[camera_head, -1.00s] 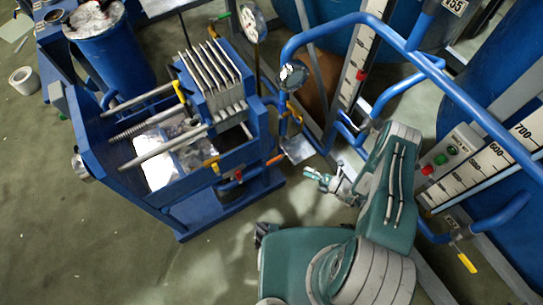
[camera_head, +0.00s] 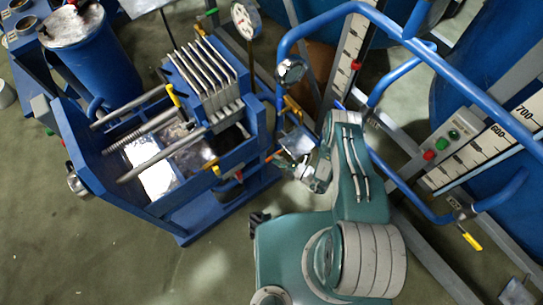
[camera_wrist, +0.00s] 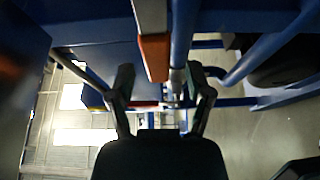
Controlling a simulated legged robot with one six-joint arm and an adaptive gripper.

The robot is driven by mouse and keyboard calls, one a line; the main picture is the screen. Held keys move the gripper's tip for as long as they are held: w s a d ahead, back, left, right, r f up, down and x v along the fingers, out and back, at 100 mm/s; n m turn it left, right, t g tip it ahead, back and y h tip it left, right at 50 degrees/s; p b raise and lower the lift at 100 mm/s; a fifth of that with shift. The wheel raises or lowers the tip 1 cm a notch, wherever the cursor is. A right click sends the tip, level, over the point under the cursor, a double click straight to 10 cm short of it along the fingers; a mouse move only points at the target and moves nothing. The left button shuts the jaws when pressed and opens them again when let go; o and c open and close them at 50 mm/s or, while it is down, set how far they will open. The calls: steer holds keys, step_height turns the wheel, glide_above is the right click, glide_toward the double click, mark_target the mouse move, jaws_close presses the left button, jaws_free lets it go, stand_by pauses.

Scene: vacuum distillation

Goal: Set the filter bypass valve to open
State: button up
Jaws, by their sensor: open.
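My gripper (camera_head: 287,160) is by the right side of the blue filter press frame, near the pipes and valves there. In the wrist view my gripper (camera_wrist: 163,88) has its two fingers spread wide. An orange lever handle (camera_wrist: 154,57) shows at the top middle of that view, between the lines of the fingers; no contact is visible. In the head view a small orange handle (camera_head: 274,155) lies right at my fingertips. I cannot tell for certain which handle belongs to the filter bypass valve; no label is readable.
The filter press (camera_head: 207,75) with its plates stands at left. Blue pipes (camera_head: 400,35), a level scale (camera_head: 350,50) and a red and green button box (camera_head: 440,145) stand at right. A yellow valve handle (camera_head: 472,241) hangs at lower right. Floor is open in front.

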steer(key=shift+x, duration=0.8)
steer(key=shift+w+a, duration=0.1)
steer(key=shift+a, duration=0.1)
steer(key=shift+w+d, duration=0.1)
steer(key=shift+d, duration=0.3)
steer(key=shift+a, duration=0.35)
jaws_close()
